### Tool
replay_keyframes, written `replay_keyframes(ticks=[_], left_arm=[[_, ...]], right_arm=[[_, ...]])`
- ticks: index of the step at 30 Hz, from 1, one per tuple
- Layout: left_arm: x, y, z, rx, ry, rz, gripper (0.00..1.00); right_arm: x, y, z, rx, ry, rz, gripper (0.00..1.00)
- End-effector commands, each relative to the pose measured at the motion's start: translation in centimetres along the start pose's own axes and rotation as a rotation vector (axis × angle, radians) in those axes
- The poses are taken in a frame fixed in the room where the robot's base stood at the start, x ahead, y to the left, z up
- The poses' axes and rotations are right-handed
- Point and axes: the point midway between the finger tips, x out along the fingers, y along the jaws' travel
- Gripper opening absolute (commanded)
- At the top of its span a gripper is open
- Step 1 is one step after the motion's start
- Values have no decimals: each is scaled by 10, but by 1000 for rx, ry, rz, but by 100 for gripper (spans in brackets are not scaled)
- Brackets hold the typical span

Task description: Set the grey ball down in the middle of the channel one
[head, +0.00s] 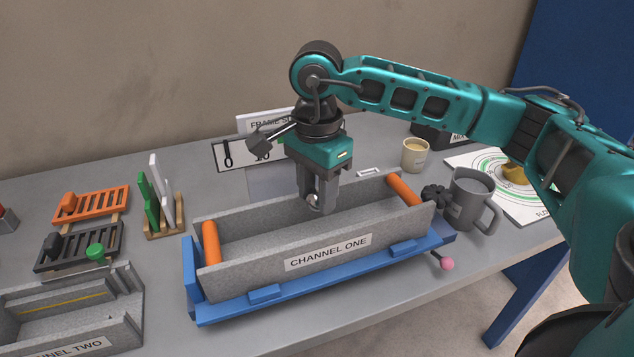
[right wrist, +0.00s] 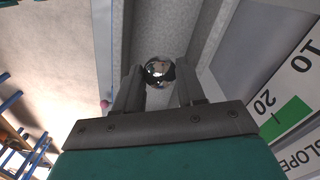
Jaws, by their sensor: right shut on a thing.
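The channel one (head: 330,249) is a long grey trough with a label on its front wall and an orange roller near each end. It sits in a blue frame. My right gripper (head: 315,205) points down over the trough, around the middle of its length. It is shut on the grey ball (head: 313,200), which is small and shiny. In the right wrist view the ball (right wrist: 160,71) sits between the two fingertips, with the grey trough (right wrist: 170,25) behind it. I cannot tell whether the ball touches the trough floor. My left gripper is not in view.
A grey mug (head: 467,200) and a dark knob (head: 435,194) stand close to the trough's right end. A pink ball (head: 447,264) is at the front right. Channel two (head: 70,318), racks (head: 90,203) and a green-and-white stand (head: 163,205) are at left.

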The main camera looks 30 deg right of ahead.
Motion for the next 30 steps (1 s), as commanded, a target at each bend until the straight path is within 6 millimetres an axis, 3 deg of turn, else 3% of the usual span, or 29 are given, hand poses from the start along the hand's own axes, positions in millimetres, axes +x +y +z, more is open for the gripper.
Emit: replay_keyframes(ticks=[18,30], left_arm=[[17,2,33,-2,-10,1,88],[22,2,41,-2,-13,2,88]], right_arm=[[52,0,0,1,-1,0,1],[69,0,0,1,0,-1,1]])
